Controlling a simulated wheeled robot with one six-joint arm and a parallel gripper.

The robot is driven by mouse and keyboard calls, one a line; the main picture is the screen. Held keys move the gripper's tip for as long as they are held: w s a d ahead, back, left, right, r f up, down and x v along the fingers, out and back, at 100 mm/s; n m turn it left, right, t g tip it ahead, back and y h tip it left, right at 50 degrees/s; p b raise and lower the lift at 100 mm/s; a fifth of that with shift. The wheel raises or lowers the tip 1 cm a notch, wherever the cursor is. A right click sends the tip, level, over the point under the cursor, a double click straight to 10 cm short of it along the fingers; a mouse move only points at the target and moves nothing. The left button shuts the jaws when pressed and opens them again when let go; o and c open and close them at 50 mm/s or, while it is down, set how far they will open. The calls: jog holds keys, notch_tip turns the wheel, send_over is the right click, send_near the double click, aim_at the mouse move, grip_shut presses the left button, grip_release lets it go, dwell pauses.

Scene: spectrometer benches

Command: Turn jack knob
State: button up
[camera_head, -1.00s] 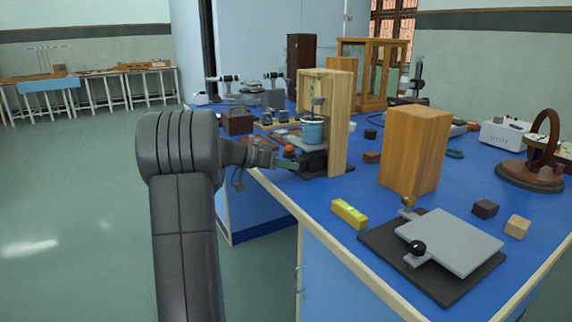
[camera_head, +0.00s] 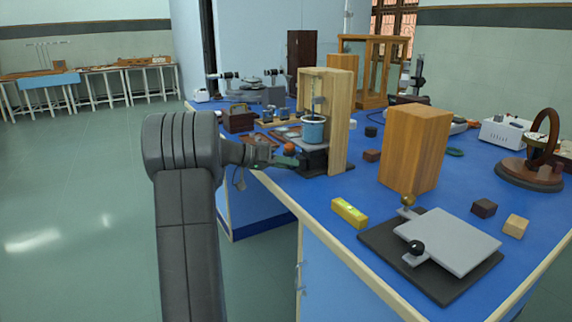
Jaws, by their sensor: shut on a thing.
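A dark jack (camera_head: 316,160) stands inside the tall wooden frame (camera_head: 338,125) at the near left part of the blue bench. Its plate carries a blue beaker (camera_head: 313,130). My gripper (camera_head: 295,161) comes in from the left, low at the jack's left side, with its greenish fingers against the jack. It is shut on the jack knob, which the fingers hide. How far the knob is turned cannot be seen. A second low jack (camera_head: 455,242) with a grey plate and a black ball knob (camera_head: 415,248) lies at the front right, apart from my gripper.
An orange ball (camera_head: 289,149) lies just behind my fingers. A wooden block (camera_head: 414,148) stands right of the frame, and a yellow level (camera_head: 349,213) lies in front. Small blocks and instruments fill the bench behind. The floor (camera_head: 75,200) at left is clear.

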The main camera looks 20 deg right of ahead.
jog(key=o, duration=1)
jog(key=p+v, duration=0.2)
jog(key=v, duration=1.2)
jog(key=shift+f, duration=0.1)
